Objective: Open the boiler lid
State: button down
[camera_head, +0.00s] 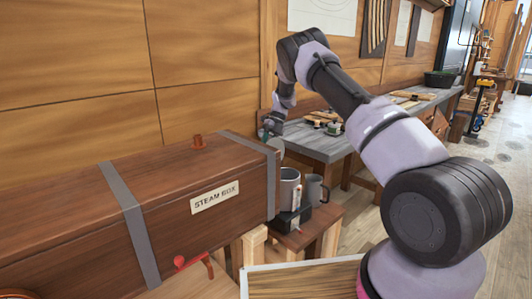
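A grey metal cylinder (288,192), which looks like the boiler, stands on a small black base (289,221) at the right end of the steam box. A lid is too small to make out on its top. A second grey vessel with a handle (315,190) stands just right of it. My arm reaches over from the right. My gripper (269,133) points down near the far right corner of the steam box, above and left of the cylinder and apart from it in the picture. Its fingers are small and partly hidden, so their opening does not show.
A long wooden steam box (75,225) with grey bands fills the left. A wooden stool (318,232) bears the vessels. A red handle (194,264) sticks out at the box's front. A workbench (318,145) with tools runs behind. Open floor (500,140) lies to the right.

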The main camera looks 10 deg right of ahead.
jog(key=shift+f, duration=0.1)
dwell(0.4)
jog(key=c, duration=0.6)
grip_release()
jog(key=v, duration=1)
jog(key=shift+w+r, duration=0.3)
jog(key=shift+r, duration=0.05)
jog(key=shift+d, duration=0.1)
